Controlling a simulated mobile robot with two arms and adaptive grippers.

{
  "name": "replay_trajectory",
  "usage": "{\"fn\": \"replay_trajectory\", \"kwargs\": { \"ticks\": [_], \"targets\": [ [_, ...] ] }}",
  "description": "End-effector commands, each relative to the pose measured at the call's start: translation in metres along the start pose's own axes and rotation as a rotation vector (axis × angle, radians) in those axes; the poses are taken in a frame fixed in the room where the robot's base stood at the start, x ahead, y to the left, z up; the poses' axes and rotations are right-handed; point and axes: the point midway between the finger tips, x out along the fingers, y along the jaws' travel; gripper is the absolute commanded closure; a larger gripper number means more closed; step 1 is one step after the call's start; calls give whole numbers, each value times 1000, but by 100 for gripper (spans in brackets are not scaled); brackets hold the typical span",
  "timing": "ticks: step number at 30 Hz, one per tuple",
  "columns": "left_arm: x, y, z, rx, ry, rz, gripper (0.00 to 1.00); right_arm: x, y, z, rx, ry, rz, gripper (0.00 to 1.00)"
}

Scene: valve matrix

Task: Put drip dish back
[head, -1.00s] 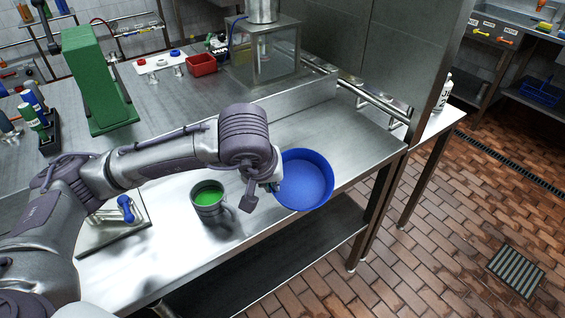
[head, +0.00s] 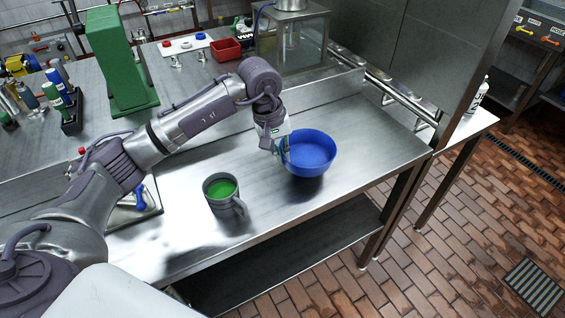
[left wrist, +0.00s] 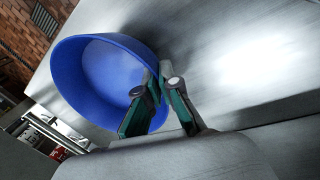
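The blue dish (head: 308,154), a round bowl-like drip dish, is over the right part of the steel table in the head view. My left gripper (head: 284,148) is at its left rim. In the left wrist view the gripper's two green-sided fingers (left wrist: 165,90) are shut on the rim of the dish (left wrist: 100,75), one finger on each side of the wall. The dish looks held slightly above the table; the exact gap is hard to tell. My right gripper is not in view.
A grey mug (head: 224,196) with green contents stands on the table left of the dish. A green block-like stand (head: 118,60), a red bin (head: 226,49) and a glass-sided box (head: 290,45) are farther back. The steel table (head: 340,200) is bare around the dish.

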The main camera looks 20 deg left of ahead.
Motion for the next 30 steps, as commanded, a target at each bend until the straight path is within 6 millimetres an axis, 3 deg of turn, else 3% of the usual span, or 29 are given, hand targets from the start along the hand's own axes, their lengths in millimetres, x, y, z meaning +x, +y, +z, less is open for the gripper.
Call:
{"fn": "replay_trajectory", "kwargs": {
  "ticks": [9,19,24,30],
  "targets": [
    [37,-8,0,0,-2,0,100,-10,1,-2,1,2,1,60],
    [41,-9,-1,1,1,0,100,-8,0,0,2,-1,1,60],
    [40,-9,0,1,0,0,71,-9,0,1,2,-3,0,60],
    [40,-9,0,1,0,0,69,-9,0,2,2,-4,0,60]
  ]
}}
